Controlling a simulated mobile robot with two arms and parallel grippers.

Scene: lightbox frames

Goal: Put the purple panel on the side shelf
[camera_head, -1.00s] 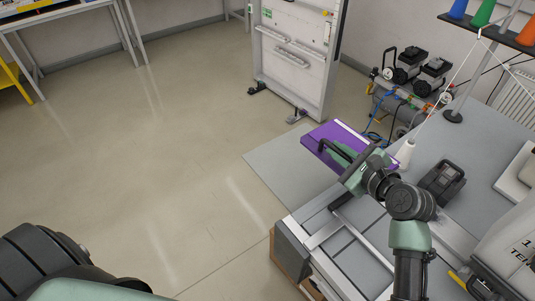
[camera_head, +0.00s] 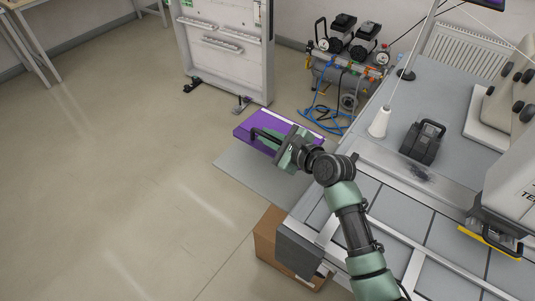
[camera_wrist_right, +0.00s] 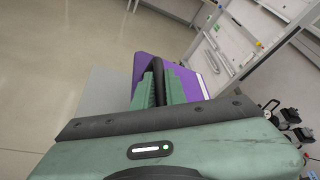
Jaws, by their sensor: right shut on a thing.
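My right gripper (camera_head: 280,146) is shut on the handle and holds the panel out over the floor, left of the workbench. In the right wrist view the panel (camera_wrist_right: 143,66) lies beyond the green fingers (camera_wrist_right: 165,84), with the dark handle between them. My left gripper is out of view. I cannot tell which surface is the side shelf.
The workbench (camera_head: 440,185) on the right carries a thread cone (camera_head: 380,122), a dark handled block (camera_head: 423,142) and a machine. A cardboard box (camera_head: 266,240) stands under its corner. A wheeled white board (camera_head: 222,60) and a compressor (camera_head: 345,65) stand behind. The left floor is clear.

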